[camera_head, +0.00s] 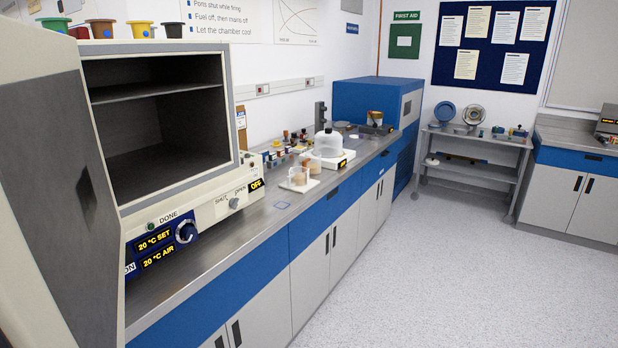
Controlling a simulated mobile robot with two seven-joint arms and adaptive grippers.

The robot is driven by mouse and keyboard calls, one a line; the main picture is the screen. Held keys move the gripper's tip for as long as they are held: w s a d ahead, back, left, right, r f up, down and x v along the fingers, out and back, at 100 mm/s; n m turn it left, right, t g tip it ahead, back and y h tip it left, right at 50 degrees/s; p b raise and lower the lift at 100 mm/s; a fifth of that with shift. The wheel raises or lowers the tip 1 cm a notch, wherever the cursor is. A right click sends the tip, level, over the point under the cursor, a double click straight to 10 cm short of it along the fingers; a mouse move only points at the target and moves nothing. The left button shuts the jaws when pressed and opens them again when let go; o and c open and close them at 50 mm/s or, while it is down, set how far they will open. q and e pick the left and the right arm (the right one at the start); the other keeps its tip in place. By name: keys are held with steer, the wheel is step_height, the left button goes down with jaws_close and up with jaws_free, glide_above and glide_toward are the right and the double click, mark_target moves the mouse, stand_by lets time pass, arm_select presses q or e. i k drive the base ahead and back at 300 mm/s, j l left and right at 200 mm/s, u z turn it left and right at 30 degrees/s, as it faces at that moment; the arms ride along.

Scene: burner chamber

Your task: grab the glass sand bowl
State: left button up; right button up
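I cannot tell for sure which item is the glass sand bowl. A small clear vessel with tan contents (299,176) stands on a white tray on the steel counter, right of the oven. A similar tan-filled clear vessel (312,164) is just behind it. A clear glass dome (328,142) stands on a white base with a lit display, farther back. Neither of my grippers is in view.
An oven (165,120) stands open and empty at left, its door (50,190) swung toward me. Small bottles (285,145) crowd the counter's wall side. A blue cabinet (365,103) stands at the far end. A shelf table (470,150) is beyond. The floor (430,270) at right is clear.

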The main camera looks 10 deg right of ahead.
mark_target(299, 176)
steer(key=i+l, duration=0.1)
steer(key=l, duration=0.3)
steer(key=i+l, duration=0.15)
steer(key=l, duration=0.25)
steer(key=i+l, duration=0.1)
steer(key=l, duration=0.3)
steer(key=i+l, duration=0.4)
steer(key=i+l+u, duration=0.15)
steer(key=i+l, duration=0.6)
steer(key=i+l+u, duration=0.15)
steer(key=i+l, duration=0.25)
steer(key=l, duration=0.2)
steer(key=i+l, duration=0.35)
steer(key=i+l+u, duration=0.15)
steer(key=i+l, duration=0.2)
steer(key=l, duration=0.25)
